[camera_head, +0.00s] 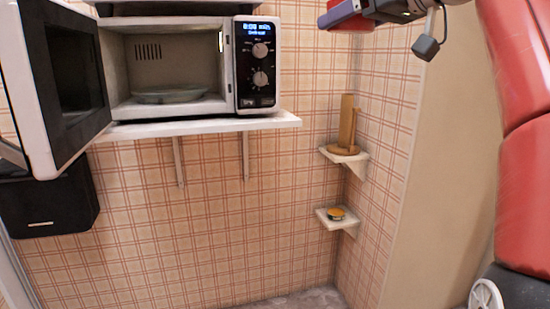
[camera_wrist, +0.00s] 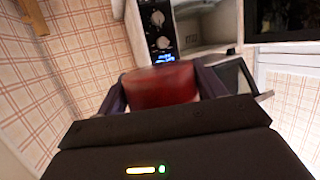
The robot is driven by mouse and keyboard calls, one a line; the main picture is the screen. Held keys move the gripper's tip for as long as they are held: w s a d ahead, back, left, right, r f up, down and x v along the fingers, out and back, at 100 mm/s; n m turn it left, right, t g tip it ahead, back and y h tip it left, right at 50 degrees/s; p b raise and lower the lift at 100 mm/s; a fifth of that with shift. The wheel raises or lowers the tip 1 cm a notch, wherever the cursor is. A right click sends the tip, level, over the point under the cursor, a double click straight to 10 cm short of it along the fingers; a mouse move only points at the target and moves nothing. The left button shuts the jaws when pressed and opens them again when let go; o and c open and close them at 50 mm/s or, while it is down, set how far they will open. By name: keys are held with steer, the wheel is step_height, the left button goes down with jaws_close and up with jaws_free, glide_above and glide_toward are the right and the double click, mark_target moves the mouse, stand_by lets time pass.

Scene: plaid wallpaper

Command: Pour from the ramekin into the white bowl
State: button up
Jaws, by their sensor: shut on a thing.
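My gripper (camera_wrist: 160,76) is shut on a red, rounded vessel, which I take to be the ramekin (camera_wrist: 160,88). It sits between the two dark fingers in the wrist view, and its contents are not visible. In the head view my gripper (camera_head: 342,14) is at the top edge, right of the microwave, with a strip of the red ramekin (camera_head: 352,25) showing below a finger. I cannot make out a white bowl in either view.
An open microwave (camera_head: 170,60) stands on a white wall shelf (camera_head: 200,127), its door (camera_head: 60,90) swung left and a pale dish (camera_head: 170,96) inside. Corner shelves hold a wooden stand (camera_head: 346,130) and a small orange-topped item (camera_head: 336,214).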

steer(key=shift+s+d, duration=0.2)
steer(key=shift+d, duration=0.05)
steer(key=shift+w+d+f+h, duration=0.15)
steer(key=shift+w+d+f, duration=0.1)
steer(key=shift+w, duration=0.25)
steer(key=shift+w+d+f+h, duration=0.15)
steer(key=shift+w+f, duration=0.1)
steer(key=shift+w, duration=0.2)
steer(key=w+d+f+m+t+h, duration=0.1)
steer(key=w+d+f+m+h, duration=0.15)
steer(key=w+f, duration=0.6)
steer(key=w+d+f+m+t+h, duration=0.1)
steer(key=w+d+f+m+h, duration=0.25)
steer(key=f, duration=0.75)
steer(key=w+d+f+m+t+h, duration=0.15)
steer(key=w+d+f, duration=0.25)
steer(key=w+f, duration=0.55)
steer(key=s+a+f+m+h, duration=0.1)
steer(key=s+a+f, duration=0.1)
steer(key=f, duration=1)
steer(key=s+a+f+h, duration=0.1)
steer(key=f, duration=1.1)
steer(key=s+a+f, duration=0.4)
steer(key=s+f, duration=0.1)
steer(key=shift+s+a+f+n+y, duration=0.25)
steer(key=shift+f+n+y, duration=0.1)
steer(key=shift+n+y, duration=0.1)
